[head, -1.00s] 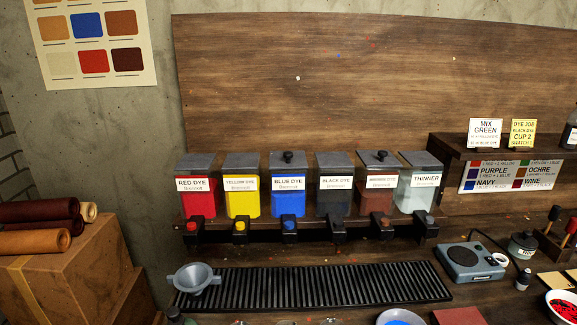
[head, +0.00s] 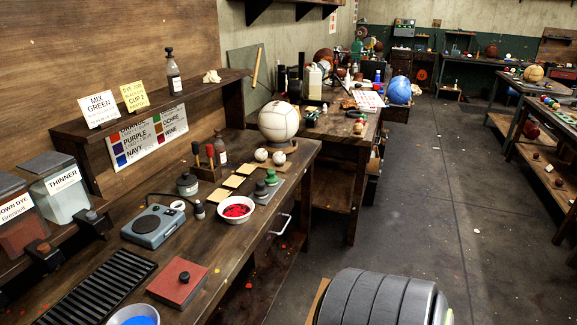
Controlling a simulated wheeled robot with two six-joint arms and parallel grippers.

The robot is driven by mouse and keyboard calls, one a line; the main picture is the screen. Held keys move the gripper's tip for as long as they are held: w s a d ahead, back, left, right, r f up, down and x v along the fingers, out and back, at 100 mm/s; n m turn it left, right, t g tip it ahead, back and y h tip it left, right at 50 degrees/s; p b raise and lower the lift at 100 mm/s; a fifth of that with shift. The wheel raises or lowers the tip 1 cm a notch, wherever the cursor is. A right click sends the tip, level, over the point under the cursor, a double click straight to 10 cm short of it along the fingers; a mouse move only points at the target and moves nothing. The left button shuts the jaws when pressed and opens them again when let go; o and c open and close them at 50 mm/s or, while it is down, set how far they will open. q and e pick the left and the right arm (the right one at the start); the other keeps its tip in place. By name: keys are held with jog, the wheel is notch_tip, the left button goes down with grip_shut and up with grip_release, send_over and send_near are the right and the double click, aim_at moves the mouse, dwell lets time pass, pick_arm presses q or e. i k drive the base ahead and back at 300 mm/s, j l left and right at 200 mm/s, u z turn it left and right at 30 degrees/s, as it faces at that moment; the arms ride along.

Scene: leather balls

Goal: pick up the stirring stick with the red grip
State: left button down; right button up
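A small wooden holder (head: 207,170) stands on the bench below the shelf, in the middle left of the head view. Two upright sticks are in it. The stick with the red grip (head: 210,150) is the right one, and its lower part is hidden in the holder. The stick with the dark grip (head: 196,148) is close on its left. Neither of my grippers shows in the head view.
A lidded jar (head: 187,185), a bowl of red dye (head: 236,210), a grey scale (head: 153,226) and a large pale ball (head: 278,122) are nearby. Open floor (head: 460,180) lies to the right.

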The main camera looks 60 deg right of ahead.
aim_at(208, 147)
jog(key=z, duration=1.65)
jog(key=i+l+u, duration=0.15)
jog(key=i+l, duration=0.15)
jog(key=l, duration=0.15)
jog(key=i+l+u, duration=0.15)
jog(key=i+l, duration=0.15)
jog(key=l, duration=0.15)
